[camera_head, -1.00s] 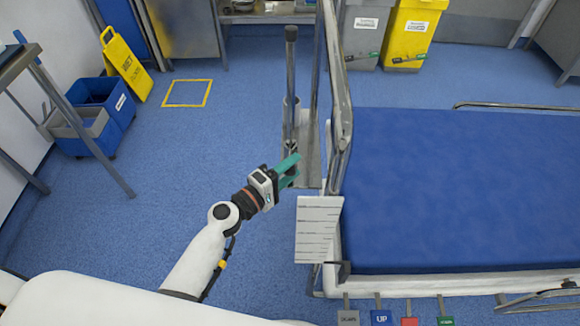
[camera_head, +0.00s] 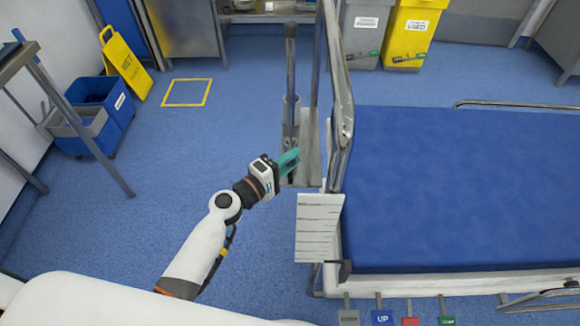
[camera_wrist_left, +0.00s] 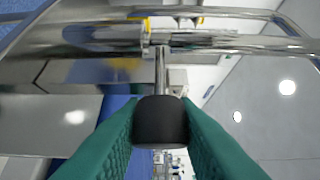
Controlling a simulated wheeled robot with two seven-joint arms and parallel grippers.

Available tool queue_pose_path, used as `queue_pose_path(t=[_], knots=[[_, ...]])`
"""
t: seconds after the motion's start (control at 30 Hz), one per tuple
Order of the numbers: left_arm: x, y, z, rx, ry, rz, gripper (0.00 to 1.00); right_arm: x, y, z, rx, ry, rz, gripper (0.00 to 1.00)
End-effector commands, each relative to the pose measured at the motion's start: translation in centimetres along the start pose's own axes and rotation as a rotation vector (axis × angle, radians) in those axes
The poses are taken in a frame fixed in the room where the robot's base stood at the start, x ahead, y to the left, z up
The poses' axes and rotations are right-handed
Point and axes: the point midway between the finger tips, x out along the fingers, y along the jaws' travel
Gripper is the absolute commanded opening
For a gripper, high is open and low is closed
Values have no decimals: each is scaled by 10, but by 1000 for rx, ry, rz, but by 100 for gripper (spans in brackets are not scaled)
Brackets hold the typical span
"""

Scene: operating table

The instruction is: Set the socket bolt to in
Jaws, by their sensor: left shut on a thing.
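My left gripper (camera_head: 290,162) is beside the metal post at the left end of the blue bed. In the left wrist view its two green fingers (camera_wrist_left: 161,110) are shut on a black rounded knob (camera_wrist_left: 160,124), one on each side. A thin metal rod (camera_wrist_left: 160,72) runs from the knob to a shiny horizontal tube (camera_wrist_left: 200,42). The knob appears to be the handle of the socket bolt. In the head view the bolt cannot be made out behind the gripper. My right gripper is not in view.
The blue bed (camera_head: 460,190) fills the right, with a metal side rail (camera_head: 341,110) at its left end. A white lined card (camera_head: 319,227) hangs there. Labelled pedals (camera_head: 382,317) lie below. Open floor (camera_head: 120,220) is on the left.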

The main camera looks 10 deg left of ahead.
Motion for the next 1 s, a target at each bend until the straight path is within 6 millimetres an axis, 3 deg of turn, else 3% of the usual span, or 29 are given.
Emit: queue_pose_path(t=[0.4,0.43,0.53,0.83,1.0], knots=[[5,0,6,0,-3,1,0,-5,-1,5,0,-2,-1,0],[5,0,6,1,-3,0,31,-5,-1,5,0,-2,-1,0],[5,0,6,1,-3,0,47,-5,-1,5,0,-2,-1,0],[3,0,5,0,-1,1,48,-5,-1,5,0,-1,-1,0],[-14,2,5,0,-2,3,48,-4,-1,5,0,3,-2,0]])
